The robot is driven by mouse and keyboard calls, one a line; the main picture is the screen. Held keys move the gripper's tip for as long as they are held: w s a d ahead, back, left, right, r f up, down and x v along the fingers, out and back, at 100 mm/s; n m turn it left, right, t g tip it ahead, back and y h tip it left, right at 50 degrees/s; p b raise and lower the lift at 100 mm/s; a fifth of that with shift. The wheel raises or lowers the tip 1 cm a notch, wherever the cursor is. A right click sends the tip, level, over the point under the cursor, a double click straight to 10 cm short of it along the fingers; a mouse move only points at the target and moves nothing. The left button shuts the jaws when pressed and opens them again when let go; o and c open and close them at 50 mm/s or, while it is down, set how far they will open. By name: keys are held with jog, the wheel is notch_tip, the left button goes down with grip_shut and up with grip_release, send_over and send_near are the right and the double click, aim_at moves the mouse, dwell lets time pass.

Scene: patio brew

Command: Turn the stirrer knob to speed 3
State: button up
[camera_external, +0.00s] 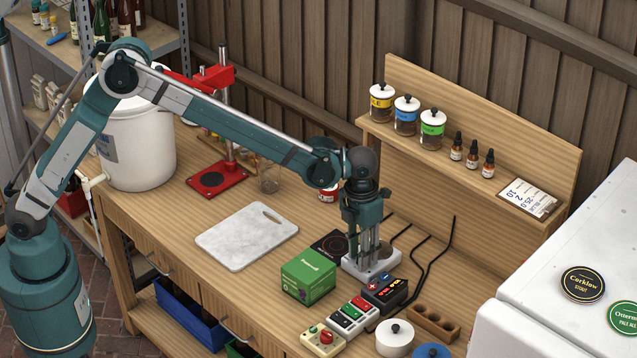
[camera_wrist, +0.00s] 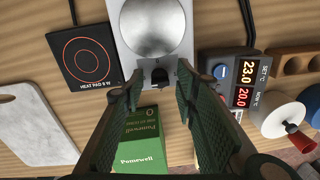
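The stirrer is a pale box with a round silver plate; its body shows in the wrist view (camera_wrist: 122,35) and, partly covered by my gripper, in the external view (camera_external: 385,268). Its small black knob (camera_wrist: 160,76) is on the front face, below the plate. Which mark the knob points to is too small to read. My gripper (camera_wrist: 158,80) is open, pointing down, with one green-padded finger on each side of the knob in the wrist view. Gaps show between knob and fingers; contact is not visible. In the external view my gripper (camera_external: 368,258) is over the stirrer.
A green box (camera_external: 308,276) stands close in front of the stirrer. A black heat pad (camera_wrist: 84,55) lies to the left and a temperature controller (camera_wrist: 235,85) to the right. Black cables (camera_external: 430,262) run behind. A marble board (camera_external: 246,236) lies further left.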

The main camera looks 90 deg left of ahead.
jog(key=shift+r, duration=0.15)
notch_tip(320, 180, up, 12)
jog(key=shift+s+a, duration=0.2)
dwell(0.6)
dwell(0.4)
